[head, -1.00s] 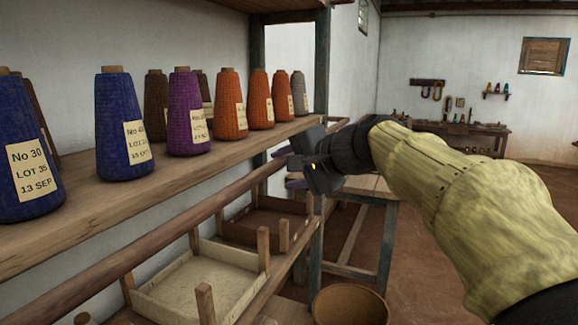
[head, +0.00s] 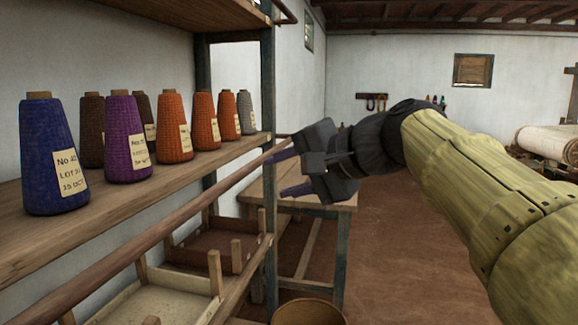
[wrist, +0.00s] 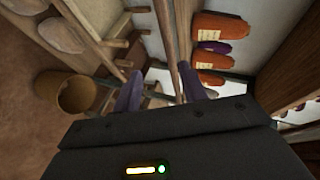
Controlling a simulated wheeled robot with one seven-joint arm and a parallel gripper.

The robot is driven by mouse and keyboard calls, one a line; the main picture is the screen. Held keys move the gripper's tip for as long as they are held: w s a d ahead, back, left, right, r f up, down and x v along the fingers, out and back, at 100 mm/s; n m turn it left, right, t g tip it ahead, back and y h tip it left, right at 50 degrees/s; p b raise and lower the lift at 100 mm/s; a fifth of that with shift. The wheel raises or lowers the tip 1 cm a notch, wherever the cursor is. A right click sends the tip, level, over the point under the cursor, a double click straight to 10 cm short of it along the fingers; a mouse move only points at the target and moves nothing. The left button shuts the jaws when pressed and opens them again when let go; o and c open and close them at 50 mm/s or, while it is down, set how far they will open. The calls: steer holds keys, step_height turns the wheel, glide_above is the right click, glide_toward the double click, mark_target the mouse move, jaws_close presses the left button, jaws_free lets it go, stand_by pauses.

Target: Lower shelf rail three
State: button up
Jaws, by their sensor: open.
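A round wooden rail (head: 165,222) runs along the front of the shelf unit, below the edge of the cone shelf (head: 55,225). Its far end passes by my gripper (head: 285,174), which is open and empty, its dark purple fingers pointing left. In the wrist view, a long brown rail (wrist: 174,65) shows between the two fingertips of my gripper (wrist: 160,88), nearer the right finger. I cannot tell whether it touches or how deep it lies. No number marking shows on the rail.
Blue (head: 53,155), purple (head: 126,140), orange, brown and grey thread cones stand on the shelf. Shallow wooden trays (head: 150,305) sit below. A round bin (head: 308,312) stands on the floor, and a wooden table (head: 330,203) lies behind my gripper. Open floor (head: 410,240) is at right.

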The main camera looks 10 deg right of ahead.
steer(key=v, duration=0.4)
steer(key=shift+s+a, duration=0.1)
